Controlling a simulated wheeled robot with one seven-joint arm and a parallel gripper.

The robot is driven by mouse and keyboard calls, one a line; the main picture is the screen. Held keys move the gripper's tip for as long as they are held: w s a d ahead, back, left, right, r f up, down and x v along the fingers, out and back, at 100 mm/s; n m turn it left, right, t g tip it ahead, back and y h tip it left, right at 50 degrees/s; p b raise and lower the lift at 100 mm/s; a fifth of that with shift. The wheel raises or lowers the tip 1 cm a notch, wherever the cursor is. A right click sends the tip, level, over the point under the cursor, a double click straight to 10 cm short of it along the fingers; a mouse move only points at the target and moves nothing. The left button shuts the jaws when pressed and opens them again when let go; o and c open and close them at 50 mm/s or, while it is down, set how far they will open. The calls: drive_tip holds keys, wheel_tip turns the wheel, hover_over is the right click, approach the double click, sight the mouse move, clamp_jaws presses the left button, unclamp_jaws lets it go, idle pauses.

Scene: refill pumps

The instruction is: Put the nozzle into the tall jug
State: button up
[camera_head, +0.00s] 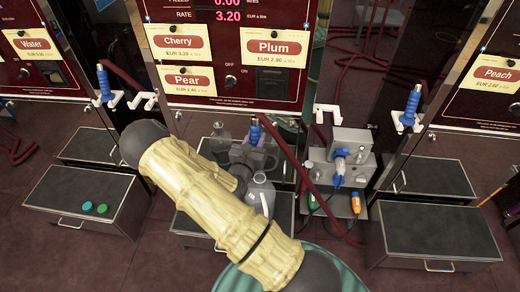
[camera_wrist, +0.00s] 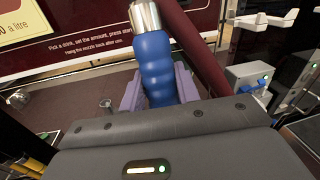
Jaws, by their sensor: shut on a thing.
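My gripper (camera_wrist: 158,92) is shut on the blue ribbed handle of a nozzle (camera_wrist: 155,65). Its purple fingers sit on both sides of the handle, and a silver collar tops the handle at the upper edge of the wrist view. In the head view the nozzle (camera_head: 254,132) stands upright in my gripper (camera_head: 252,146), in front of the middle pump. A pale jug (camera_head: 261,196) stands just below my gripper on the middle stand, partly hidden by my arm. A clear vessel (camera_head: 217,134) stands behind it to the left. I cannot tell which is the tall jug. The nozzle's spout is hidden.
A dark red hose (camera_head: 292,152) runs beside my gripper. A grey box with a blue nozzle (camera_head: 340,165) stands to the right, with green and orange items below. Other nozzles hang at left (camera_head: 104,84) and right (camera_head: 411,104).

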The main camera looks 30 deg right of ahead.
drive_tip(key=shift+s+d+f+m+g+h+b, duration=0.1)
drive_tip(key=shift+d+f+m+g+h+b, duration=0.1)
drive_tip(key=shift+d, duration=0.1)
drive_tip(key=shift+d+f+m+g+h+b, duration=0.1)
drive_tip(key=shift+d+g, duration=0.1)
drive_tip(key=shift+d, duration=0.1)
drive_tip(key=shift+d+r, duration=0.25)
drive_tip(key=shift+f, duration=0.15)
wheel_tip(320, 180, down, 4)
drive_tip(key=b, duration=0.4)
drive_tip(key=shift+f, duration=0.15)
drive_tip(key=shift+s+a+f+b, duration=0.1)
drive_tip(key=shift+f+b, duration=0.2)
drive_tip(key=shift+b, duration=0.3)
drive_tip(key=shift+p, duration=0.35)
drive_tip(key=shift+p, duration=0.4)
